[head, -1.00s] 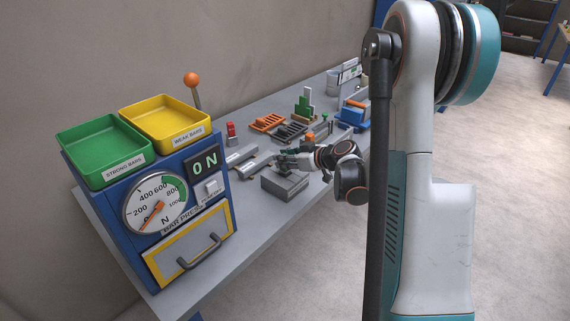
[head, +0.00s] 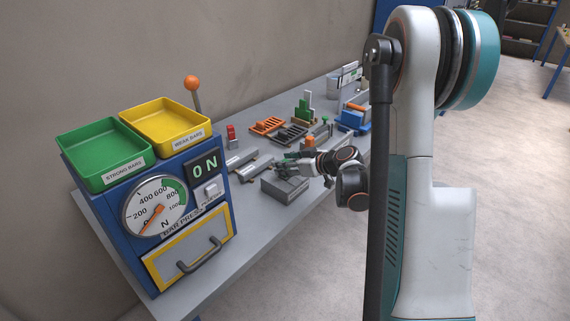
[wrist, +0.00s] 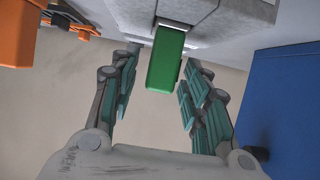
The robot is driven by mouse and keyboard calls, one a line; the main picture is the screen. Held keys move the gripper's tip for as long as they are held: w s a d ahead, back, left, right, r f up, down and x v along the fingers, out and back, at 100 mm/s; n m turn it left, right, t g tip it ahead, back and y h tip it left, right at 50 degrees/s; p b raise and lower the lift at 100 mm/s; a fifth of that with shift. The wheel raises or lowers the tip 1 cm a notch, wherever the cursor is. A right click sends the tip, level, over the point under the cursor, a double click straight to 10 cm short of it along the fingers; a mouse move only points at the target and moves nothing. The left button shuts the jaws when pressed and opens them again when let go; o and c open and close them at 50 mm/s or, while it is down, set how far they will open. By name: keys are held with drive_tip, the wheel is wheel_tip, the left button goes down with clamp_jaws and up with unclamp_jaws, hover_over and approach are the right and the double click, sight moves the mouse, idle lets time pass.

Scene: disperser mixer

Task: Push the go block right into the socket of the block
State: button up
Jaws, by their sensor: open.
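The green go block (wrist: 166,57) shows in the wrist view between the fingers of my gripper (wrist: 160,90). Its upper end in that view meets the grey block (wrist: 235,12) by a dark opening; how deep it sits in the socket I cannot tell. The fingers are open, one on each side of the green block, with gaps showing. In the head view my gripper (head: 287,164) is just above and behind the grey block (head: 286,187), near the table's front edge. The green block cannot be made out there.
The blue bar press (head: 190,215) with green (head: 100,155) and yellow (head: 165,122) trays stands at left. Grey bars (head: 247,163) lie behind the gripper. Orange (head: 267,125) and dark racks (head: 290,133) are farther back. An orange part (wrist: 15,30) shows at the wrist view's left.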

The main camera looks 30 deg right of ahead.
drive_tip(key=p+v, duration=0.2)
drive_tip(key=v, duration=0.9)
drive_tip(key=shift+s+p, duration=0.2)
drive_tip(key=shift+p, duration=0.1)
drive_tip(key=shift+r, duration=0.1)
